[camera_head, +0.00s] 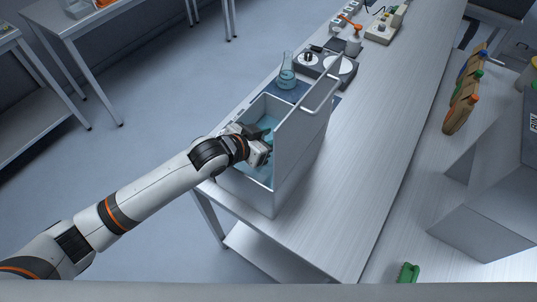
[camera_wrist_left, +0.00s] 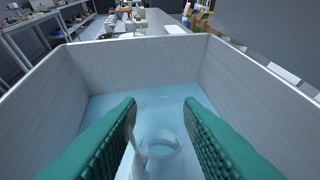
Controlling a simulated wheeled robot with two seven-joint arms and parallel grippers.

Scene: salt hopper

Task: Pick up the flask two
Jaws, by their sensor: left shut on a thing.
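My left gripper (camera_head: 266,138) reaches down into a grey open-topped bin (camera_head: 290,150) with blue liquid or a blue floor inside. In the left wrist view its green ridged fingers (camera_wrist_left: 160,108) are shut on a clear glass flask (camera_wrist_left: 160,145), which shows only as a faint round outline low between them. The fingers hide much of the flask. I cannot read a label telling whether it is flask two. Another conical flask (camera_head: 287,76) with blue liquid stands upright on a dark mat behind the bin. My right gripper is not in view.
The table (camera_head: 365,140) right of the bin is clear.

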